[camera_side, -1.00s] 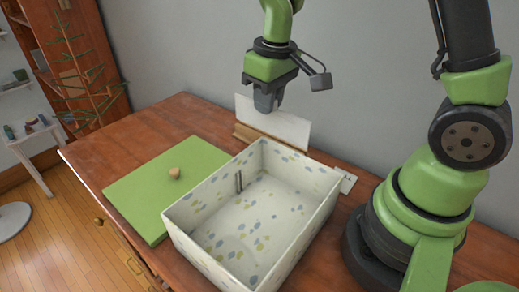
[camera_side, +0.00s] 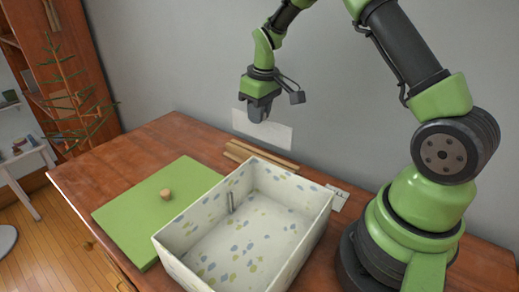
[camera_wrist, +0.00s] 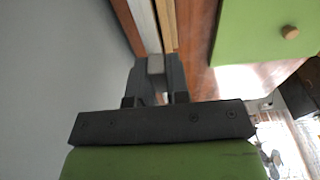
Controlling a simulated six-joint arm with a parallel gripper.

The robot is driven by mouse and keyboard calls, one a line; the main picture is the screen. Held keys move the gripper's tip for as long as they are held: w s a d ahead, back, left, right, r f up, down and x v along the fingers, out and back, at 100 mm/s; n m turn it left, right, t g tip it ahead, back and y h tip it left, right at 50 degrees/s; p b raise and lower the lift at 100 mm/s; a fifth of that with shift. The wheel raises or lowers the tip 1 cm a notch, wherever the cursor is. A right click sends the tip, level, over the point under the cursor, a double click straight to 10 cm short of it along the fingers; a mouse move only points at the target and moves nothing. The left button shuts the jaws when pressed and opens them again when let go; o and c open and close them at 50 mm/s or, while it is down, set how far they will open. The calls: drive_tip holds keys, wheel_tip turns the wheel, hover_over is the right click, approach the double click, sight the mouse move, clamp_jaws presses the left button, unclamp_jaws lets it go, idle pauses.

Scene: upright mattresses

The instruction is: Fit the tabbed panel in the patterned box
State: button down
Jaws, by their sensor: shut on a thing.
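The white panel (camera_side: 264,131) hangs upright from my gripper (camera_side: 257,113), just above a wooden rack (camera_side: 262,155) near the wall. My gripper is shut on its top edge. In the wrist view my gripper (camera_wrist: 155,68) pinches the panel's pale edge (camera_wrist: 145,25). The tabs cannot be made out. The patterned box (camera_side: 175,265) stands open in front of the rack, white with blue and yellow-green spots. An upright grey rail (camera_side: 230,202) shows on its inner left wall. My gripper and the panel are behind and above the box, apart from it.
A green board (camera_side: 150,215) with a wooden knob (camera_side: 165,194) lies left of the box. A small white piece (camera_side: 339,199) lies right of the box's far corner. The grey wall (camera_side: 200,80) is close behind the panel. Bare tabletop lies at the back left.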

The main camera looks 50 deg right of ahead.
wheel_tip(320, 180, down, 7)
idle(0.3)
drive_tip(key=shift+f, duration=0.2)
drive_tip(key=c, duration=1.1)
unclamp_jaws()
